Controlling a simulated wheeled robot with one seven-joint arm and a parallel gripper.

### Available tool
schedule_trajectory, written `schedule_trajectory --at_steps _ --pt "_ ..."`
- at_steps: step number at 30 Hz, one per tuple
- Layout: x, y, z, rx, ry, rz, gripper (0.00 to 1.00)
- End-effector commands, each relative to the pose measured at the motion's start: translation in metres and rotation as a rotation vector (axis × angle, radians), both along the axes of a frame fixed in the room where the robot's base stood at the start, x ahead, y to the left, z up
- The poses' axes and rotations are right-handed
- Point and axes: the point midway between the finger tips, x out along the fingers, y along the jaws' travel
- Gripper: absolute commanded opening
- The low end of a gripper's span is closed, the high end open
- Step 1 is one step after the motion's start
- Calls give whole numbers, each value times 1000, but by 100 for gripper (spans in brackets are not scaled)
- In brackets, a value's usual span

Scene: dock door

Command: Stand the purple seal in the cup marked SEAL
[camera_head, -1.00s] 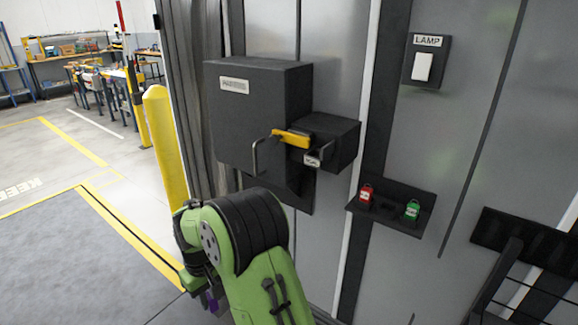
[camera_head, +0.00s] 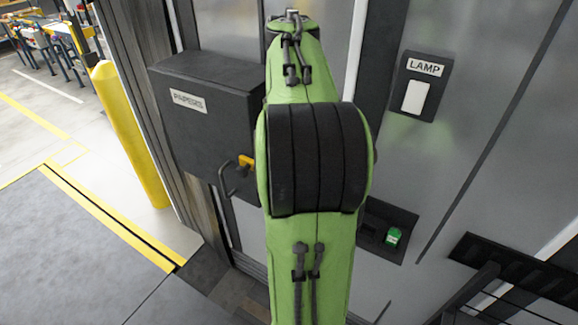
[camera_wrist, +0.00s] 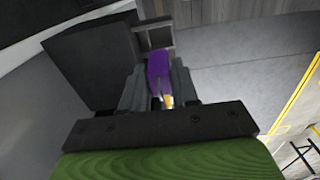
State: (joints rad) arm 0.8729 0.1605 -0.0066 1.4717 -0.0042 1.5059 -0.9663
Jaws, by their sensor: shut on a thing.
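The purple seal (camera_wrist: 157,65) is between the two fingers of my gripper (camera_wrist: 158,86) in the wrist view, and the gripper is shut on it. Its upper end sticks out beyond the fingertips, close to a grey square frame (camera_wrist: 141,37) beside a dark box (camera_wrist: 92,62). I cannot tell whether the seal touches the frame. In the head view my green arm hides the gripper, the seal and much of the wall in front of it. No SEAL marking can be read in any view, so I cannot tell which thing is the cup.
Right are a LAMP switch (camera_head: 416,97) and a shelf (camera_head: 404,222) with a green seal (camera_head: 393,236). A yellow post (camera_head: 130,135) stands left.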

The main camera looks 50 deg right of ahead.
Motion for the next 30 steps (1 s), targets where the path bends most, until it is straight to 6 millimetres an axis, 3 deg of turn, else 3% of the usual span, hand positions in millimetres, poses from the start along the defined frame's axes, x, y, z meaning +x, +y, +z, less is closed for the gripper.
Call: schedule_trajectory --at_steps 2,9,17,30 --pt "-6 -1 6 1 1 1 0" --pt "-8 0 -49 4 3 1 0" --pt "-7 0 -92 2 2 2 0" --pt "-6 0 -100 1 1 2 0"
